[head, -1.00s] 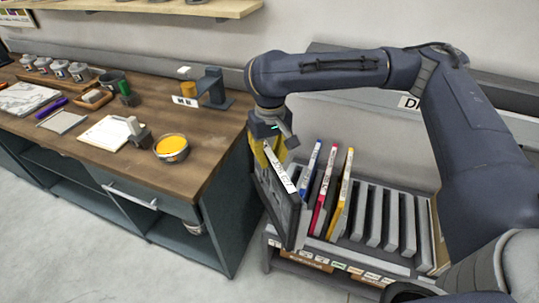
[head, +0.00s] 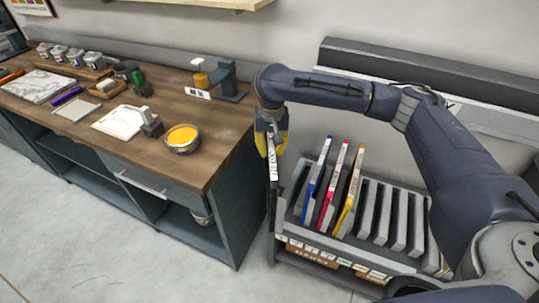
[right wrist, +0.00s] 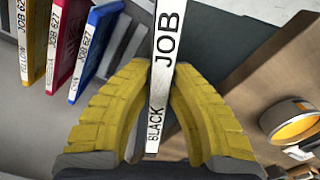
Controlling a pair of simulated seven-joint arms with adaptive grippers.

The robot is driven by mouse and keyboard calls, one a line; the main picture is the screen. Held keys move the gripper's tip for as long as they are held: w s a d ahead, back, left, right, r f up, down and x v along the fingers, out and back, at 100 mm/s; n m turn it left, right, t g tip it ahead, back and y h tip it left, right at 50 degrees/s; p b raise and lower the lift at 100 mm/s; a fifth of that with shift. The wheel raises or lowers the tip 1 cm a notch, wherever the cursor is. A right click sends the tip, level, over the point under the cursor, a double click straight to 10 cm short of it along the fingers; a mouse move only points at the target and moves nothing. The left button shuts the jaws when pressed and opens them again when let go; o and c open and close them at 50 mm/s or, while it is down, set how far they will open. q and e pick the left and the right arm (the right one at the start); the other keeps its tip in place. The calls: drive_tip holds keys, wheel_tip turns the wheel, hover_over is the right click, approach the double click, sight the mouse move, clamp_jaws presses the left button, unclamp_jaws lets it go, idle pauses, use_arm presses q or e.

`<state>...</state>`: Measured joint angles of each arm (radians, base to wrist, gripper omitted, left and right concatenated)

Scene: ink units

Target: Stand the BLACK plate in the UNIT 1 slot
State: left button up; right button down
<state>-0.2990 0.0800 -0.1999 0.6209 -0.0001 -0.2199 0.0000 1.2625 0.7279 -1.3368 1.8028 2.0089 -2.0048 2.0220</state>
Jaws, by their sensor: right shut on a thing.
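My right gripper (head: 272,146) has yellow fingers and is shut on the black plate (head: 272,165) by its upper edge. The plate hangs nearly upright and edge-on at the left end of the slotted rack (head: 397,238). Whether its lower edge is in a slot I cannot tell. In the right wrist view, its white spine (right wrist: 162,75) reads "JOB" and "BLACK" between the fingers (right wrist: 160,110). The UNIT 1 label is too small to read. My left gripper is not in view.
Blue-edged (head: 316,180), red-edged (head: 334,186) and yellow-edged (head: 348,203) plates lean in the rack right of the black plate. Several empty slots lie farther right. The wooden counter (head: 226,130) with an ink tin (head: 183,140) stands close on the left.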

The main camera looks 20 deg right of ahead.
drive_tip(key=w+d+f+m, duration=0.3)
drive_tip(key=w+d, duration=0.1)
drive_tip(key=d, duration=0.5)
drive_tip(key=w+d+f+m, duration=0.25)
drive_tip(key=w+d, duration=0.25)
drive_tip(key=d, duration=0.4)
wheel_tip(320, 180, down, 13)
drive_tip(key=shift+s+f, duration=0.15)
drive_tip(key=shift+f, duration=0.05)
drive_tip(key=shift+d+f, duration=0.1)
drive_tip(key=shift+f, duration=0.3)
idle(1.1)
drive_tip(key=c, duration=1.3)
unclamp_jaws()
wheel_tip(320, 180, up, 12)
